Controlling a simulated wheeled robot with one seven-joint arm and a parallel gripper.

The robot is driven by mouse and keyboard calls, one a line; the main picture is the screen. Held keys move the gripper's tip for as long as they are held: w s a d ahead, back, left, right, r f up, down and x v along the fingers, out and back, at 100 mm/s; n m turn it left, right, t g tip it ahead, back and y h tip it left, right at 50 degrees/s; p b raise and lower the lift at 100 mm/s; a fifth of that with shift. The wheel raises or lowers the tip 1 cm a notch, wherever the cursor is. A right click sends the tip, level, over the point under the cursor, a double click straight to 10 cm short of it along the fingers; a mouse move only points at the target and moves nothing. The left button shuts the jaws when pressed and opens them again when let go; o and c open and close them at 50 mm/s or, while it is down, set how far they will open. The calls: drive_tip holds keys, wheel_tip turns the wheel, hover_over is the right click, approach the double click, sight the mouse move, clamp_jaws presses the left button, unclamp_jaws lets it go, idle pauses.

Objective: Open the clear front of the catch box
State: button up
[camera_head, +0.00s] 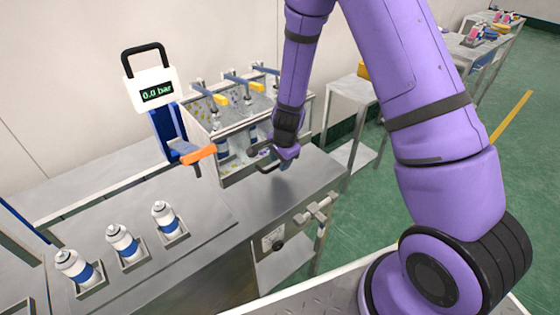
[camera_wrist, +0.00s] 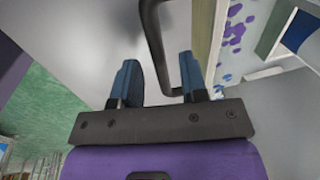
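The catch box (camera_head: 239,174) stands on the steel bench as a metal-framed box. White and blue cans and coloured specks show through its clear front. In the wrist view its pale frame (camera_wrist: 203,35) and speckled panel (camera_wrist: 236,35) are at the right. A dark bar handle (camera_wrist: 155,35) bends down between my gripper's two fingers. My gripper (camera_head: 268,158) is at the box's right front. In the wrist view its blue fingers (camera_wrist: 160,82) are apart, with the handle's bend between them, nearer the right finger. I cannot tell whether the handle touches a finger.
A gauge reading 0.0 bar (camera_head: 155,93), with a blue stand and orange lever (camera_head: 198,154), stands left of the box. Several clamps with yellow parts (camera_head: 221,100) are above the box. Three cans (camera_head: 122,241) stand in trays at front left. The bench (camera_head: 255,205) before the box is clear.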

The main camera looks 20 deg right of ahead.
drive_tip(key=shift+w+f, duration=0.1)
drive_tip(key=shift+f, duration=0.2)
drive_tip(key=shift+c, duration=0.2)
clamp_jaws()
